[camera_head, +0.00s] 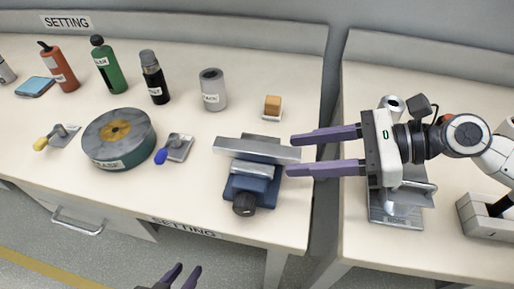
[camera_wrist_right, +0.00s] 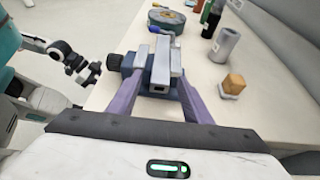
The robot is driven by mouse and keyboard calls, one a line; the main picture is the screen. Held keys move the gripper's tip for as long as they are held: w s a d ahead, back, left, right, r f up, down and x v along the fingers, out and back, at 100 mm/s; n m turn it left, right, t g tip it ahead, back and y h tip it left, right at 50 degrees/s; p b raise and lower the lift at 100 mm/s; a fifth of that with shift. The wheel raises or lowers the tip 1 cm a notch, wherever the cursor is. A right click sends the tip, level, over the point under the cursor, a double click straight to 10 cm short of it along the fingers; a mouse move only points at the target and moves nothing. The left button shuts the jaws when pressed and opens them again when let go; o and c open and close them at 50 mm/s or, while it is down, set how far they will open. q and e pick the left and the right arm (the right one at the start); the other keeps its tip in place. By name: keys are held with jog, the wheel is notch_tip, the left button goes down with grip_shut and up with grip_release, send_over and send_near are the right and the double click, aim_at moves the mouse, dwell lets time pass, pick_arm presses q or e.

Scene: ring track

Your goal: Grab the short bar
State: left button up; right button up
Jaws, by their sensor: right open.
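A blue vise (camera_head: 250,190) with a dark knob stands near the right end of the left bench. A silver-grey bar (camera_head: 262,150) lies level across its top; I cannot tell clearly where the bar ends and the jaw faces begin. The vise also shows in the right wrist view (camera_wrist_right: 161,87), with pale metal pieces on top. My right gripper (camera_head: 289,155) is open and empty, its purple fingers pointing left, one on each side of the bar's right end in the picture. My left gripper (camera_head: 187,272) is at the bottom edge, its fingers apart and empty.
A round grey block (camera_head: 120,140), two small clamps with yellow and blue handles, several bottles and a grey cylinder (camera_head: 212,90) stand left of and behind the vise. A small orange block (camera_head: 272,103) sits behind it. A gap separates the two benches.

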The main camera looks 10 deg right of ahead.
jog(key=c, duration=1)
grip_shut()
pick_arm(q)
jog(key=shift+s+f, duration=0.15)
jog(key=shift+s, duration=0.15)
pick_arm(e)
jog(key=shift+r, duration=0.1)
